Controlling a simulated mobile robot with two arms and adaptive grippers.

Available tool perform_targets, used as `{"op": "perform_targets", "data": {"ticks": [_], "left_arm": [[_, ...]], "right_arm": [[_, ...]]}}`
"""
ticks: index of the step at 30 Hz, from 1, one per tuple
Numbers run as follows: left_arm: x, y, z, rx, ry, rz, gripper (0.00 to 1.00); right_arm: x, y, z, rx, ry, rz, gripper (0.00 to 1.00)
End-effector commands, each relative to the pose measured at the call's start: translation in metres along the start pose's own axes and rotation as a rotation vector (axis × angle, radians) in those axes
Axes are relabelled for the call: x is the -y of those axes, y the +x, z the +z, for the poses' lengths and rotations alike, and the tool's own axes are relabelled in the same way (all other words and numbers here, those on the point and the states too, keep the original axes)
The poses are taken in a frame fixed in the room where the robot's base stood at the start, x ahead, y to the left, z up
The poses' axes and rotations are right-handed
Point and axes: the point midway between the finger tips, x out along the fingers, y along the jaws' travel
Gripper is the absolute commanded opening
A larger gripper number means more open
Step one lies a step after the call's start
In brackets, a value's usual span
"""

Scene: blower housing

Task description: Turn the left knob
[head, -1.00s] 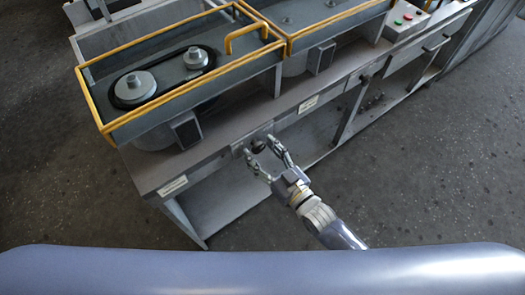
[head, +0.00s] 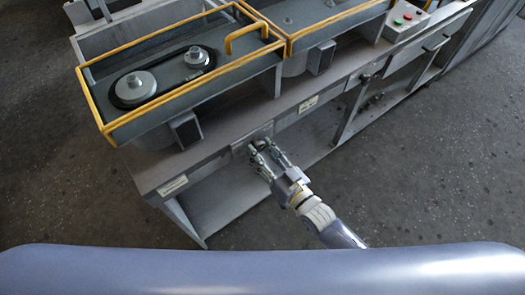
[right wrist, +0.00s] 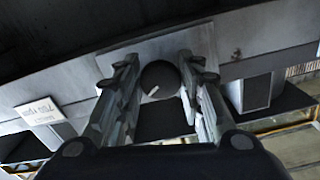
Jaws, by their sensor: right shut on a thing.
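The left knob (right wrist: 160,80) is a round dark knob with a short white mark slanting across its face. It sits on a grey plate on the front edge of the bench. My right gripper (head: 262,150) is at this knob in the head view, its fingers closed in and mostly hiding it. In the right wrist view the gripper's two fingers (right wrist: 160,88) stand one on each side of the knob, shut on it. My left gripper is not in view.
The grey bench (head: 225,133) carries yellow-edged trays, one with two belt pulleys (head: 135,86). A second dark knob (head: 366,77) sits farther right on the bench front. A button box (head: 406,22) stands at the far right. The floor (head: 420,160) in front is clear.

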Motion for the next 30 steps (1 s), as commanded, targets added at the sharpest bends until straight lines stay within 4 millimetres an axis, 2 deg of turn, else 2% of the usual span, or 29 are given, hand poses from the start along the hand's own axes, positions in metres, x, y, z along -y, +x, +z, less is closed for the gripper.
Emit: {"op": "perform_targets", "data": {"ticks": [18,30], "left_arm": [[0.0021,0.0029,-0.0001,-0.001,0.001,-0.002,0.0],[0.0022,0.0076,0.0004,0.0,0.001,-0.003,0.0]], "right_arm": [[0.0025,0.0,0.0,0.0,0.566,0.0,0.11],[0.0034,-0.0003,-0.0008,0.001,0.801,0.0,0.11]]}}
